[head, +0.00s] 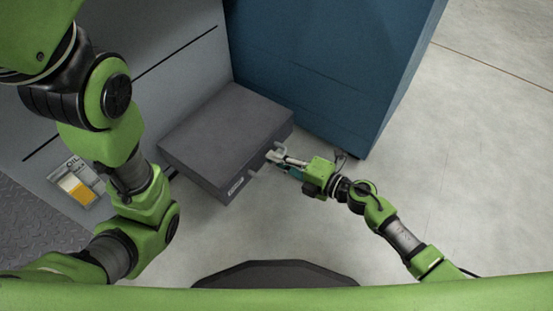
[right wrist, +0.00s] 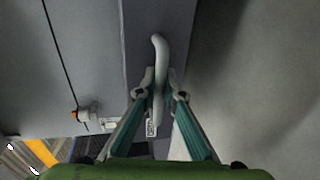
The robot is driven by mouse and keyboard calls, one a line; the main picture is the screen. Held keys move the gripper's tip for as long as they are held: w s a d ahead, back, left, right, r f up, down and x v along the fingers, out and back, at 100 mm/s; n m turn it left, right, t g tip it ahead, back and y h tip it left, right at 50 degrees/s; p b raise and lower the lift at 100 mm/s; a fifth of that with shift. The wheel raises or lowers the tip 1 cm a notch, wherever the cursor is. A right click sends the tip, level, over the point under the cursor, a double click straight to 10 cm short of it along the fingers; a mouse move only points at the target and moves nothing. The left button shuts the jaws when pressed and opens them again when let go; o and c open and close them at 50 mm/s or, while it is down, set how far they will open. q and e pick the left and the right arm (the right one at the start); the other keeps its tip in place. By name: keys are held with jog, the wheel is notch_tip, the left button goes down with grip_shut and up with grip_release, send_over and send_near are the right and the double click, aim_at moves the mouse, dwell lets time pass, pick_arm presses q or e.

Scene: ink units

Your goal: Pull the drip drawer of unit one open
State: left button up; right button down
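The drip drawer (head: 225,130) is a dark grey, flat-topped box that stands well out from the light grey unit (head: 190,65). Its front face carries a small white label (head: 236,186) and a pale bar handle (head: 256,171). My right gripper (head: 277,158) is at the handle, near the right part of the drawer front. In the right wrist view the handle (right wrist: 160,52) runs between the two fingertips (right wrist: 160,88), which close in on it from both sides. The fingers hide part of the handle. My left arm shows at the left, but its gripper is out of view.
A tall blue cabinet (head: 330,60) stands just behind and right of the drawer. A yellow and white panel label (head: 76,186) is on the grey unit at the left. Dark tread plate (head: 35,220) lies at lower left. The pale floor (head: 470,150) is clear at the right.

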jog(key=f+p+v, duration=0.2)
jog(key=f+v, duration=0.1)
jog(key=v, duration=1.3)
jog(key=shift+s+d+f, duration=0.15)
jog(key=shift+s+d, duration=0.2)
jog(key=c, duration=2.2)
grip_release()
jog(key=shift+o, duration=0.2)
jog(key=v, duration=1.2)
